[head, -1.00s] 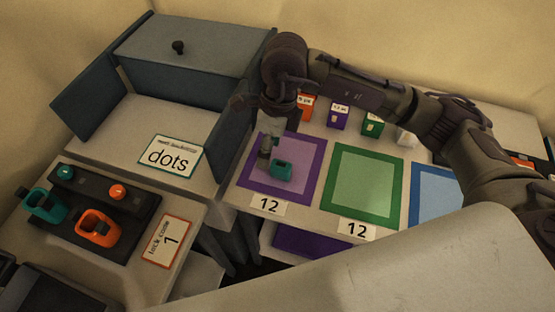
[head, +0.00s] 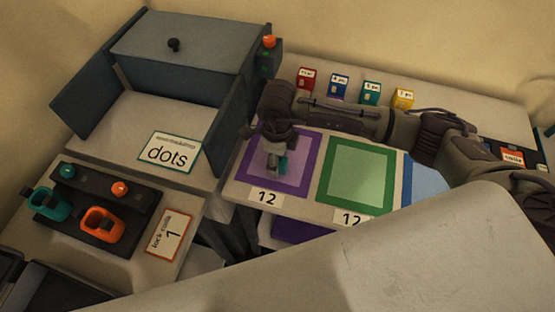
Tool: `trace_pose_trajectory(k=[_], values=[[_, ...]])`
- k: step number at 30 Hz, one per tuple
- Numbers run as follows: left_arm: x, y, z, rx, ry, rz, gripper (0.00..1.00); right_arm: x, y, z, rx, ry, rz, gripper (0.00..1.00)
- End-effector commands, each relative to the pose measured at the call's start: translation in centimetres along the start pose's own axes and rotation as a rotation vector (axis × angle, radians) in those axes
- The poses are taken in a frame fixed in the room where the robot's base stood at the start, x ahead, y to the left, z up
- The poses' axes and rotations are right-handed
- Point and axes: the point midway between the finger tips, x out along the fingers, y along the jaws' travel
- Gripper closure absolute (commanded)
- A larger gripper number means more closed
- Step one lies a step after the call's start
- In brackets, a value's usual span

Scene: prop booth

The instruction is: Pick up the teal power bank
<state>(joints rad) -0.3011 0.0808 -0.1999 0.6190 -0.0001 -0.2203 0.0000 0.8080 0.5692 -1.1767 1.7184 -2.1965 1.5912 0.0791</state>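A small teal thing (head: 283,163), likely the power bank, shows in the head view over the mat with the purple border (head: 307,177). It is mostly hidden by my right gripper (head: 275,170), whose arm comes in from the right. The gripper points down at the mat, right beside or around the teal thing. The fingers are too small and covered to tell whether they are closed on it. My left gripper is not in view.
A green-bordered mat (head: 359,174) lies to the right, with a blue one (head: 425,182) partly behind my arm. Several small coloured boxes stand behind. At left are a grey bin with a "dots" card (head: 170,151) and a black holder with teal (head: 50,203) and orange (head: 102,223) handles.

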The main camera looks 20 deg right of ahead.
Motion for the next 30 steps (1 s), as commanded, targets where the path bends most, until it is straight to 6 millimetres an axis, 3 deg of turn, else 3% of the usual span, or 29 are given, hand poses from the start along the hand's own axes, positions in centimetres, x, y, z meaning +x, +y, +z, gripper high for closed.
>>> trace_pose_trajectory(k=[6, 13, 24, 30], values=[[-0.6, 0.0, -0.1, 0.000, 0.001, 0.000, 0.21, 2.1, 0.0, 0.0, 0.000, 0.000, 0.001, 0.40], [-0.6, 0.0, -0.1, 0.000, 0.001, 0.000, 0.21, 2.2, 0.0, 0.0, 0.000, -0.001, 0.000, 0.41], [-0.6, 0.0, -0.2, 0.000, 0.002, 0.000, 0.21, 2.1, 0.0, 0.0, 0.000, 0.000, 0.000, 1.00], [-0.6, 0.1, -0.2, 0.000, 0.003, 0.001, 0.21, 2.1, 0.0, 0.0, 0.000, -0.001, 0.000, 1.00]])
